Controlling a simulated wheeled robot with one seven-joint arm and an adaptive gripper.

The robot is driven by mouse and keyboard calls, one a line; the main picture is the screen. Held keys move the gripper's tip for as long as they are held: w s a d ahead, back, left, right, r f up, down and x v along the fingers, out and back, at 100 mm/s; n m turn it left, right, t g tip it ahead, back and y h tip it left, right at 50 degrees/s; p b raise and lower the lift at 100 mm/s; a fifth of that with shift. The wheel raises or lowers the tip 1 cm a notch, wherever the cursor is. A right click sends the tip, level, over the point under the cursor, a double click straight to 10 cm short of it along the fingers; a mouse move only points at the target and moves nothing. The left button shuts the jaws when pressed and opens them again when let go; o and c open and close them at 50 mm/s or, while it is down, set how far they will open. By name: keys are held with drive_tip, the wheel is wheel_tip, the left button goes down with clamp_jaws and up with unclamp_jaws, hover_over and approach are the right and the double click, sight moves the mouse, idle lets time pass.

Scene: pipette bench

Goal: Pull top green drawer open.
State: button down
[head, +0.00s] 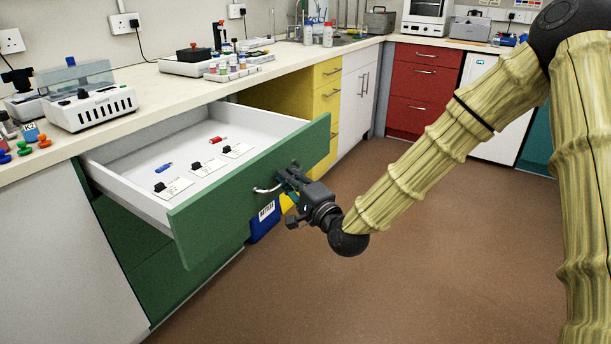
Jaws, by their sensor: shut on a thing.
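The top green drawer (232,190) stands well out from the cabinet, its white inside open to view. Small items lie in it: a blue one (164,168), a red one (218,140) and white cards (206,167) with black pieces on them. My gripper (284,183) is at the drawer's front, shut on its curved metal handle (264,190). The fingers partly hide the right end of the handle.
The lower green drawers (136,240) are shut. A blue and yellow object (264,222) shows partly behind the drawer front and my gripper. Lab devices stand on the bench top (150,100). The brown floor (380,290) in front is clear.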

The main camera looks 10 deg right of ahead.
drive_tip(key=shift+s+d, duration=0.3)
drive_tip(key=shift+s, duration=0.2)
drive_tip(key=shift+d+f, duration=0.1)
drive_tip(key=c, duration=1.5)
unclamp_jaws()
drive_tip(key=shift+c, duration=0.2)
drive_tip(key=shift+d, duration=0.1)
drive_tip(key=v, duration=1.2)
drive_tip(key=shift+s, duration=0.1)
